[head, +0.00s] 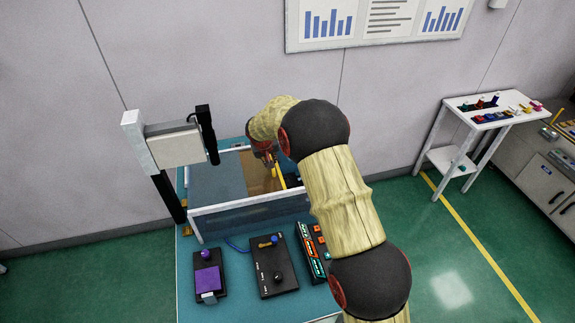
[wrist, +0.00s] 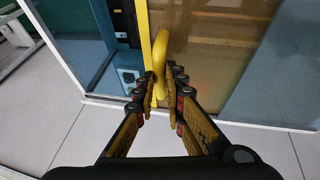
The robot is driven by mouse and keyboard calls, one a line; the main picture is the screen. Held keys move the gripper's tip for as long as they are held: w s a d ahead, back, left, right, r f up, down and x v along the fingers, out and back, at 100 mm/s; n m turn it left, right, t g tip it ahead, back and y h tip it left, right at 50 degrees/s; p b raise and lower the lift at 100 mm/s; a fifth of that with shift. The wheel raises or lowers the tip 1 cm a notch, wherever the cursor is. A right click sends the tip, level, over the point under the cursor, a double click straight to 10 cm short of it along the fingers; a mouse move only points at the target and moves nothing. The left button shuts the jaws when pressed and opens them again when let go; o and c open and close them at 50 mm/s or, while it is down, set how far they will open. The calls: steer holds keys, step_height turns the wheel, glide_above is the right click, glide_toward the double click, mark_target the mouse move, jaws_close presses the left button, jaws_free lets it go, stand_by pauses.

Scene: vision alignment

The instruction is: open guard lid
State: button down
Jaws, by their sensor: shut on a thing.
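The guard is a clear-walled box with a white frame (head: 250,203) on the teal table. Its lid is an amber see-through panel (head: 258,178) with a yellow edge and handle (head: 276,172). In the wrist view the amber panel (wrist: 215,65) lies right of the yellow edge strip, and the curved yellow handle (wrist: 162,62) stands up between my fingers. My gripper (wrist: 163,95) is shut on the handle. Left of the yellow strip, dark parts (wrist: 127,50) inside the box show. In the head view my arm hides the box's right side and most of my gripper (head: 268,158).
A purple-topped box (head: 208,280), a black joystick panel (head: 275,268) and a button panel (head: 312,250) sit in front of the guard. A white post with a camera-like head (head: 176,146) stands at its left. A white side table (head: 490,118) is at the right.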

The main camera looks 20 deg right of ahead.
steer(key=b, duration=0.3)
glide_above(252, 175)
steer(key=shift+w, duration=0.1)
steer(key=c, duration=2)
jaws_free()
steer(key=shift+o, duration=0.8)
steer(key=v, duration=1.2)
